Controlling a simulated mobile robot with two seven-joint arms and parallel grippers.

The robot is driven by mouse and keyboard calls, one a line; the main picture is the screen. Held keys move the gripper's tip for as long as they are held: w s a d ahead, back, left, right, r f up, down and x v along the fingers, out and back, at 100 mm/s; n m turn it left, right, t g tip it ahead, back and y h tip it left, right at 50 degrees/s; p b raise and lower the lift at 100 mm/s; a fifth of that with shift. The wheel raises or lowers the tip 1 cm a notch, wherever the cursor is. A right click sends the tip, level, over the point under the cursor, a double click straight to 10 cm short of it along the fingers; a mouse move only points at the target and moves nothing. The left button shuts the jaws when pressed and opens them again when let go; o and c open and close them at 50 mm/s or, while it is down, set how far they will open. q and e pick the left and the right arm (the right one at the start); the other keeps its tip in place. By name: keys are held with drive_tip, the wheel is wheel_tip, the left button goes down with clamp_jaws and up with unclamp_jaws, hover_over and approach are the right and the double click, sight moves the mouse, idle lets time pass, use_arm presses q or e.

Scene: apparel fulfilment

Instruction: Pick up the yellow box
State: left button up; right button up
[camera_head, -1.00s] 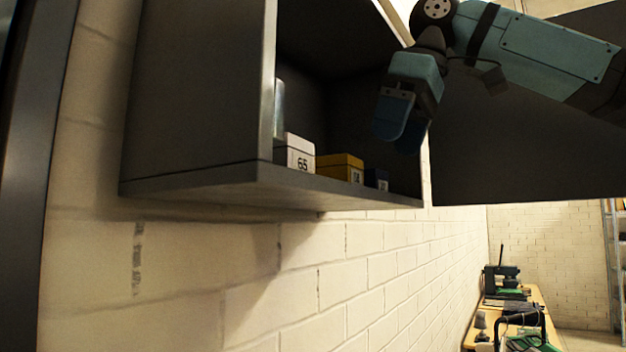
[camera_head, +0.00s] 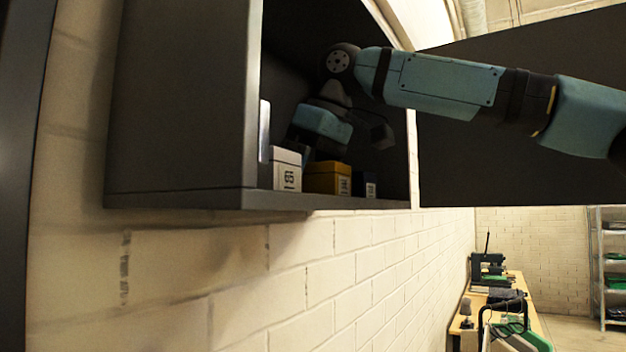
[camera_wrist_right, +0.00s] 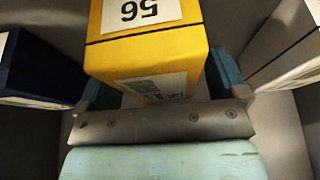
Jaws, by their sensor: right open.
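The yellow box (camera_head: 328,178) stands on the cabinet's bottom shelf, between a white box (camera_head: 287,170) and a dark blue box (camera_head: 364,185). My right gripper (camera_head: 312,148) is inside the cabinet, above and behind the boxes, its fingertips partly hidden. In the right wrist view the yellow box (camera_wrist_right: 150,55) shows a white label reading 56 and lies between the gripper's two blue fingers (camera_wrist_right: 163,82). The fingers are open, one at each side; whether they touch the box I cannot tell. My left gripper is not in view.
The dark cabinet (camera_head: 180,120) has its left wall and bottom shelf close around the boxes. In the right wrist view the dark blue box (camera_wrist_right: 38,65) is at the left and a pale box (camera_wrist_right: 290,45) at the right. A workbench (camera_head: 530,300) stands far off.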

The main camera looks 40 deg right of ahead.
drive_tip(key=shift+w+a+f, duration=0.1)
drive_tip(key=shift+w+f, duration=0.15)
drive_tip(key=shift+f, duration=0.15)
drive_tip(key=shift+s, duration=0.2)
drive_tip(key=shift+r, duration=0.1)
drive_tip(key=shift+w+f, duration=0.1)
drive_tip(key=shift+f, duration=0.1)
drive_tip(key=shift+c, duration=0.2)
drive_tip(key=c, duration=1)
